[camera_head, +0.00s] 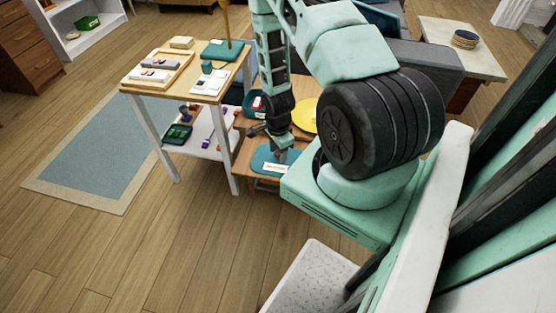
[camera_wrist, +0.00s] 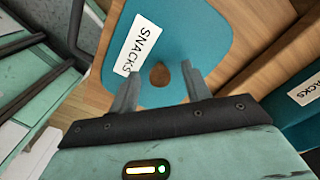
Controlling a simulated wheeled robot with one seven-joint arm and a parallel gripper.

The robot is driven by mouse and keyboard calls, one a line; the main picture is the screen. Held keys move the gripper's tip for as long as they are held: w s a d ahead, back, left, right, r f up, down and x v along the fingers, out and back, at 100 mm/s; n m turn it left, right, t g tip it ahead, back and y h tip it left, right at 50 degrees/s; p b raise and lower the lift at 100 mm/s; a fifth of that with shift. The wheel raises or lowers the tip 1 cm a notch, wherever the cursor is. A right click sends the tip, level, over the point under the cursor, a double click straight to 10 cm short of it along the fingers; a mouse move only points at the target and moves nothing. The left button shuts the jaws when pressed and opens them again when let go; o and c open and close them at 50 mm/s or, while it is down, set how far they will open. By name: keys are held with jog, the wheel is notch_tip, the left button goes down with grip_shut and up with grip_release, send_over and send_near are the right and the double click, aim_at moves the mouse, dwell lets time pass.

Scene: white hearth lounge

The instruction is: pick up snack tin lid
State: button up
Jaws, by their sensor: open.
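The snack tin lid (camera_wrist: 190,35) is a flat teal piece with rounded corners and a white SNACKS label. In the head view the teal lid (camera_head: 262,155) lies on the low wooden table, partly hidden by my arm. A small brown knob-like spot (camera_wrist: 160,74) shows on it; I cannot tell how far it stands up. My gripper (camera_wrist: 160,71) is open over the lid, with a fingertip on each side of the brown spot. It points down in the head view (camera_head: 281,155). Whether the fingers touch the lid is unclear.
Another teal piece with a SNACKS label (camera_wrist: 305,88) lies at the right of the wrist view. A yellow round thing (camera_head: 304,114) sits behind my gripper. A taller table (camera_head: 157,91) with trays and boxes stands close on the left. The wooden floor in front is clear.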

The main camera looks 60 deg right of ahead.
jog(key=shift+f, duration=0.15)
jog(key=shift+c, duration=0.3)
grip_shut()
